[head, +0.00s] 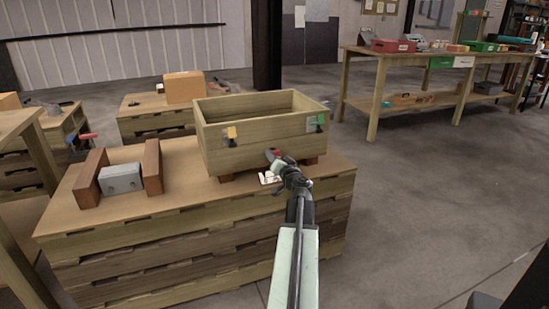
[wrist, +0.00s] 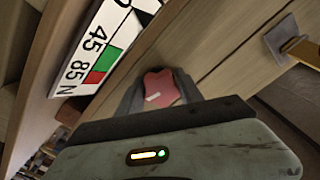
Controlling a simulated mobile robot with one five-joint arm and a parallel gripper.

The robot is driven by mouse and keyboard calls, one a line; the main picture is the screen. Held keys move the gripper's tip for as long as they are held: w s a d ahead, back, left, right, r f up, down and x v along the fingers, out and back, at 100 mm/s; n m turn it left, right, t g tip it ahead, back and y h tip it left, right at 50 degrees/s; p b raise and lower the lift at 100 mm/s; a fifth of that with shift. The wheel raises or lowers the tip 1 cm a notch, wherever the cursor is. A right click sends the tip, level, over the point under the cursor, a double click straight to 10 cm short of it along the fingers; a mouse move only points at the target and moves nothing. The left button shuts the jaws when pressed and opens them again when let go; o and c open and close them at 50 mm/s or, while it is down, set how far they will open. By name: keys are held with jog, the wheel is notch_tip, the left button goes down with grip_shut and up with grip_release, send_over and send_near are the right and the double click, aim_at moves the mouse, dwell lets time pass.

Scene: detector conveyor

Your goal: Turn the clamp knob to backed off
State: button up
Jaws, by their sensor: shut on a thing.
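The clamp knob (wrist: 160,86) is red and lobed, with a short white mark on its face. My gripper (wrist: 163,92) is shut on the knob, one finger on each side. In the head view my gripper (head: 275,157) reaches the crate's lower front. A white scale plate (wrist: 97,50) beside the knob carries "45", "85", "N" and green, red and black patches. I cannot tell which setting the knob's mark points to.
A grey block (head: 120,179) stands between two brown wooden blocks on the left of the same stacked bench (head: 190,205). Open floor (head: 430,220) lies to the right.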

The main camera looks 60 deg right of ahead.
jog(key=shift+n, duration=1.6)
jog(key=o, duration=1.4)
jog(key=shift+s, duration=0.1)
jog(key=v, duration=0.7)
jog(key=shift+s+a, duration=0.25)
jog(key=shift+a, duration=0.05)
jog(key=shift+f, duration=0.1)
